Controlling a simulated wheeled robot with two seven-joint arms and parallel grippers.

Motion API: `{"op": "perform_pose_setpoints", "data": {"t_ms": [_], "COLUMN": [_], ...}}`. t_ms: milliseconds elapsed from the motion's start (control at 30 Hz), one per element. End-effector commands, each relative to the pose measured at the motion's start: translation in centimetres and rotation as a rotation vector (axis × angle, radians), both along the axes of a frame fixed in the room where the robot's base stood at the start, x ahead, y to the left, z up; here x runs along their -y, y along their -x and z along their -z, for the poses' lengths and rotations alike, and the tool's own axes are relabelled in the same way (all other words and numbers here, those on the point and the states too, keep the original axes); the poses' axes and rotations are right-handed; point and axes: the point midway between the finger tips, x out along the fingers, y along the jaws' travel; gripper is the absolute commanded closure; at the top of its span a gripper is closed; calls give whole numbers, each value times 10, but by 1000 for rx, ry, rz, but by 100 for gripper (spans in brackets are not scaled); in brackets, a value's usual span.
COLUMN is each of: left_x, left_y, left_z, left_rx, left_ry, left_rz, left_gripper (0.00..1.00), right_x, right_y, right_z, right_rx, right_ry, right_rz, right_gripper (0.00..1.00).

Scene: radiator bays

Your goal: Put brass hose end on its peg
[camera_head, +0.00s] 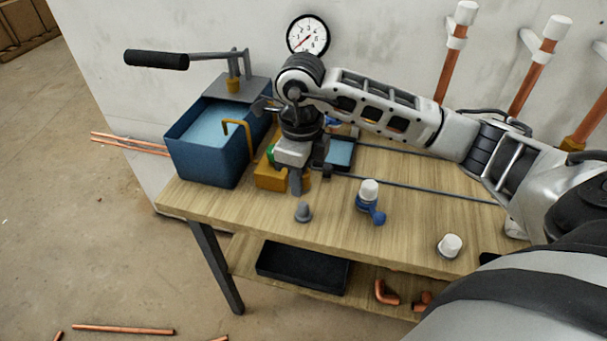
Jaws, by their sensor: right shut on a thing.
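My right gripper (296,180) reaches in from the right and points down over the left part of the wooden bench. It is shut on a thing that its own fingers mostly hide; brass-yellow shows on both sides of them. A brass-yellow block (268,178) sits at the left of the fingers, with a bent brass-coloured rod (238,123) rising behind it by the blue tank. I cannot tell the peg apart from the parts around the gripper. My left gripper is not in view.
A blue water tank (207,160) with a black-handled pump lever (157,60) stands at the left. A grey cap (303,212), a blue valve with white top (369,195) and a white cap (450,246) stand along the bench. Copper pipes (452,65) rise along the wall.

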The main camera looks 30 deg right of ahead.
Motion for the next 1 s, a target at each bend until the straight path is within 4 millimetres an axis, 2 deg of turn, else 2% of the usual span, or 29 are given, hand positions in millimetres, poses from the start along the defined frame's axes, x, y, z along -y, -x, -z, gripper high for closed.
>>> {"op": "perform_pose_setpoints", "data": {"t_ms": [100, 200, 467, 1000], "left_x": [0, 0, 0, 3], "left_y": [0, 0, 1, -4], "left_z": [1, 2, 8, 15], "left_rx": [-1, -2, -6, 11], "left_ry": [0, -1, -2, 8], "left_rz": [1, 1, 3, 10], "left_gripper": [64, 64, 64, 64], "right_x": [4, 5, 5, 5], "right_y": [0, 0, 0, 0], "right_z": [3, 5, 13, 45], "right_rx": [-2, -3, -2, -2], "right_ry": [2, 3, 2, 2], "right_rz": [120, 157, 158, 156], "right_gripper": [82, 82, 82, 82]}}
